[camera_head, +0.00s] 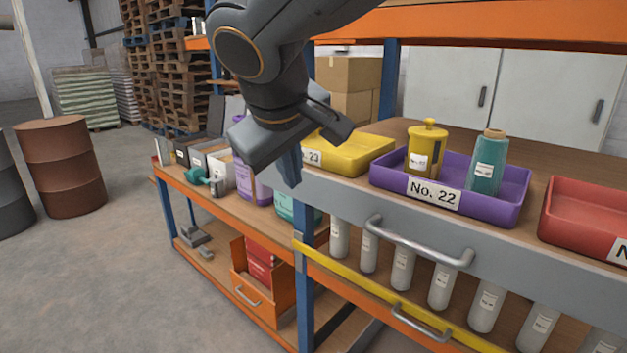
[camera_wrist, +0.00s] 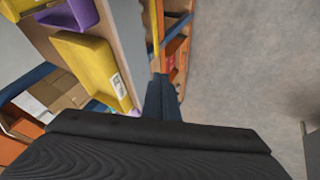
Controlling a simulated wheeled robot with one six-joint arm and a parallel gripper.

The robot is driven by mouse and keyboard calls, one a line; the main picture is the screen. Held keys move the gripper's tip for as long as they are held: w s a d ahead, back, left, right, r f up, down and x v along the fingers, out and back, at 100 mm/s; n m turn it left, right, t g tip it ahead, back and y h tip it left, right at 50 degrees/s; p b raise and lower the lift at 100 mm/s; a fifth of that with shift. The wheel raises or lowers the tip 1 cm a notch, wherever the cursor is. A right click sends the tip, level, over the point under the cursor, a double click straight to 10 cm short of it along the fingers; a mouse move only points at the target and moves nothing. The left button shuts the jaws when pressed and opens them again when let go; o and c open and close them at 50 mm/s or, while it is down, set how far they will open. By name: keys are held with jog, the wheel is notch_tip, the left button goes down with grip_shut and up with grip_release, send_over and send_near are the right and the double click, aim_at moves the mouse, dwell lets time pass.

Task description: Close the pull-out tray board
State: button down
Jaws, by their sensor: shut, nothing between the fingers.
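The pull-out tray board has a long grey front (camera_head: 345,200) with a silver bar handle (camera_head: 420,243). It bears a yellow tray (camera_head: 350,152), a purple tray marked No. 22 (camera_head: 434,194) and a red tray (camera_head: 585,225). Its wooden edge also shows in the wrist view (camera_wrist: 122,35). How far the board stands out is hard to tell. My gripper (camera_head: 290,172) is shut and empty, pointing down by the blue post at the board's left end, apart from the handle. Its fingers also show in the wrist view (camera_wrist: 162,95).
Below the board is a yellow rail (camera_head: 375,290) with another handle (camera_head: 420,325) and several white bottles behind it. A yellow canister (camera_head: 424,155) and a teal bottle (camera_head: 487,165) stand in the purple tray. Open floor (camera_head: 120,270) lies to the left.

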jog(key=p, duration=0.1)
send_near(312, 202)
notch_tip(312, 202, down, 4)
jog(key=a, duration=0.3)
jog(key=shift+w+d+r+p, duration=0.15)
jog(key=shift+w+d+p, duration=1.1)
jog(key=shift+d, duration=0.25)
jog(key=shift+w, duration=0.1)
